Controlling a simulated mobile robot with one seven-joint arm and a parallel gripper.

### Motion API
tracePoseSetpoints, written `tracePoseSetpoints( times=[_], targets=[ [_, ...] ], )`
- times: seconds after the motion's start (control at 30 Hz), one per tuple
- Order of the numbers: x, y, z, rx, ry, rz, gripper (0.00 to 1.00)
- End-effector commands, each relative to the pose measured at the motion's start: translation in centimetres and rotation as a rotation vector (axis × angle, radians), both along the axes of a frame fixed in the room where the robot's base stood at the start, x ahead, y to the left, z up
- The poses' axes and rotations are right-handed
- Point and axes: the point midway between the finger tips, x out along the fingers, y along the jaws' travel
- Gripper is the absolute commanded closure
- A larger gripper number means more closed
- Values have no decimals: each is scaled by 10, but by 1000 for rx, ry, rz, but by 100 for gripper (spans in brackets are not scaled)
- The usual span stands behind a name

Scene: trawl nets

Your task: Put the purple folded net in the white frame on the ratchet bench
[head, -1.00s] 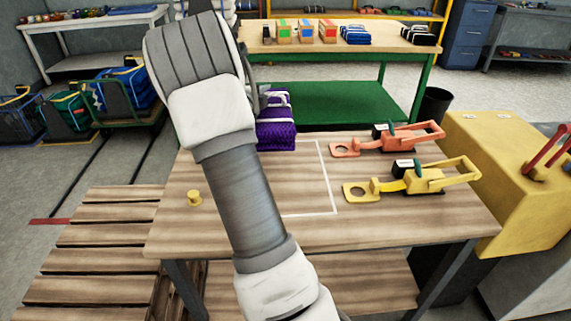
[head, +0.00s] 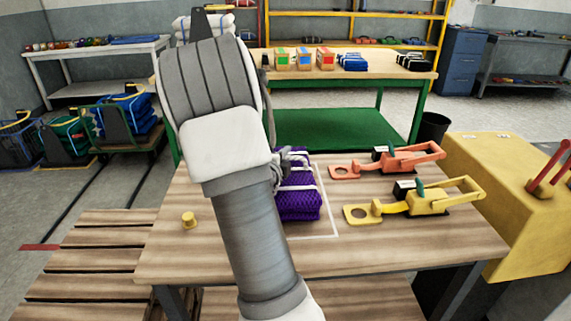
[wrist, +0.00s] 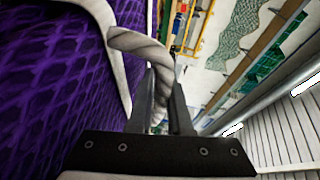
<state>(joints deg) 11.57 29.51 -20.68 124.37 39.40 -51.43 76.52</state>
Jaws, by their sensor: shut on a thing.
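The purple folded net (head: 300,203), bound with pale straps, is over the white frame (head: 328,200) marked on the ratchet bench (head: 400,240). In the head view it lies inside the visible right and front lines, but I cannot tell whether it touches the bench. My arm hides its left part and the left of the frame. In the wrist view my gripper (wrist: 163,95) is shut on the net's twisted rope loop (wrist: 143,45). The net's purple mesh (wrist: 50,85) fills the left side there, close beside the fingers.
An orange ratchet (head: 395,160) and a yellow ratchet (head: 420,200) lie right of the frame. A yellow knob (head: 189,220) stands at the bench's left. A yellow box (head: 510,190) adjoins the right. A green-framed table (head: 330,115) stands behind.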

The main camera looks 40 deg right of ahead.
Motion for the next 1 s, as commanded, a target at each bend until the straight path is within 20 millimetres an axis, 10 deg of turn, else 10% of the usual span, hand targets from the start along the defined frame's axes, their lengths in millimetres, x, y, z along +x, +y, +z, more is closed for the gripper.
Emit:
tracePoseSetpoints(
  times=[0.53, 0.7, 1.0],
  targets=[
    [1, -1, -20, -5, -6, -1, 100],
    [0, 0, -22, 0, 0, -1, 56],
    [0, 0, -22, 2, 2, -1, 53]
  ],
)
